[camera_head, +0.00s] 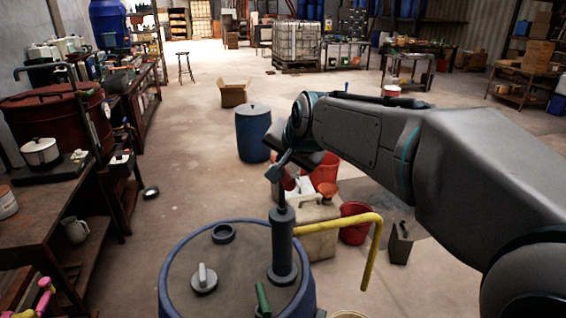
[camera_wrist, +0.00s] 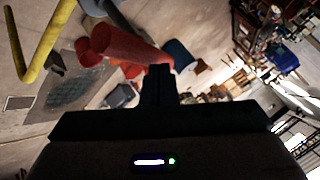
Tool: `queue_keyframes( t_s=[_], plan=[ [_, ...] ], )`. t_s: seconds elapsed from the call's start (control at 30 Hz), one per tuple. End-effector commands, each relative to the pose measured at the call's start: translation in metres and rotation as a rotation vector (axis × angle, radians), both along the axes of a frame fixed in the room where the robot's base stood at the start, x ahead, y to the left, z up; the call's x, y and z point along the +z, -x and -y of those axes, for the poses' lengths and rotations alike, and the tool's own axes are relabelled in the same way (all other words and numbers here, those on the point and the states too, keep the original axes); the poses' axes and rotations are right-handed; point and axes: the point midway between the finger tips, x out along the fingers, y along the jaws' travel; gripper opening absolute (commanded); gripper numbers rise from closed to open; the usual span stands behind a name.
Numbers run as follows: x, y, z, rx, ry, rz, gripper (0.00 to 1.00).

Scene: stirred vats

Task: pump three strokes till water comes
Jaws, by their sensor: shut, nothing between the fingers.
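A blue-rimmed drum (camera_head: 178,262) stands at the bottom of the head view. A grey hand pump (camera_head: 283,240) rises upright from its lid, with a bent yellow spout (camera_head: 345,219) to the right. The spout also shows in the wrist view (camera_wrist: 47,38). My gripper (camera_head: 285,163) is at the pump's top, partly hidden by my own wrist. In the wrist view, its dark fingers (camera_wrist: 159,72) are shut and empty. A red bar, seemingly the pump's grip (camera_wrist: 130,45), lies just beyond the fingertips; I cannot tell whether they touch. No water shows at the spout.
Red buckets (camera_head: 355,222), a beige canister (camera_head: 317,240) and a dark metal can (camera_head: 400,243) stand behind and right of the drum. A blue barrel (camera_head: 252,133) is farther back. A cluttered workbench (camera_head: 62,188) lines the left. Open floor lies between.

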Motion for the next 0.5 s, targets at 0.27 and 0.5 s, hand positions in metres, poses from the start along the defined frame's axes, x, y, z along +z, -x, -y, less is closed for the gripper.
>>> queue_keyframes(
  t_s=[0.27,0.5],
  plan=[
    [0.022,0.000,0.000,0.000,-0.001,0.001,0.00],
    [0.046,0.000,0.000,-0.001,0.000,0.001,0.00]
  ],
)
